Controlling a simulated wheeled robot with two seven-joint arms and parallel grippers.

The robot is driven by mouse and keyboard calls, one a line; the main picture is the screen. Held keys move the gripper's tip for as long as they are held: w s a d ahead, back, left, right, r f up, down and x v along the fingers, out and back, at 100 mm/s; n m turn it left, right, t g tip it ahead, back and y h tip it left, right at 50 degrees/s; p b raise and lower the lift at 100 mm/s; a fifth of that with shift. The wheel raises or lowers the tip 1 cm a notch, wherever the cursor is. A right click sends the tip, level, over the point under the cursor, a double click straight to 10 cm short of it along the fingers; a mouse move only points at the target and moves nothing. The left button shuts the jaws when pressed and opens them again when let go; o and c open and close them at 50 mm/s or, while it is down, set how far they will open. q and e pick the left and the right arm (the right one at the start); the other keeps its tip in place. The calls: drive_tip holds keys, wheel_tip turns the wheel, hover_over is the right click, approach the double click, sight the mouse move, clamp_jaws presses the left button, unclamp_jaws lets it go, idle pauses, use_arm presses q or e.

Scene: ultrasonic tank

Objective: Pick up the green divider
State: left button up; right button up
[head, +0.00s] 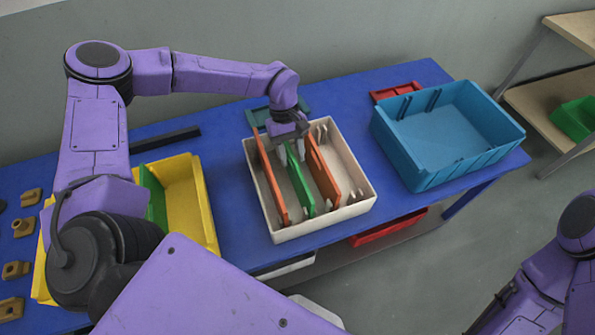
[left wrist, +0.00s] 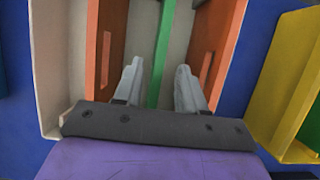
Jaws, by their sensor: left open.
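The green divider (head: 299,185) stands upright in the white box (head: 345,213), between two orange dividers (head: 271,180) (head: 323,172). My left gripper (head: 289,152) is open, pointing down at the far end of the box. In the left wrist view, the green divider (left wrist: 162,50) runs as a narrow strip between the two fingers of my left gripper (left wrist: 160,68), with a gap on each side. The fingers hold nothing. How deep the fingertips reach beside the divider is hard to tell. My right gripper is not in view.
A yellow bin (head: 206,200) with a green panel (head: 153,195) stands left of the box, and a blue bin (head: 412,172) right of it. A small teal tray (head: 256,116) lies behind the box. Bare blue table (head: 340,95) shows behind and between the containers.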

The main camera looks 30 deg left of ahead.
sight(294, 172)
use_arm(q)
drive_tip(key=x, duration=0.2)
drive_tip(key=shift+s+d+f+p, duration=0.15)
drive_tip(key=shift+d+f+p, duration=0.1)
drive_tip(key=shift+p, duration=0.1)
drive_tip(key=shift+d+f, duration=0.1)
drive_tip(key=shift+f, duration=0.25)
clamp_jaws()
idle(0.8)
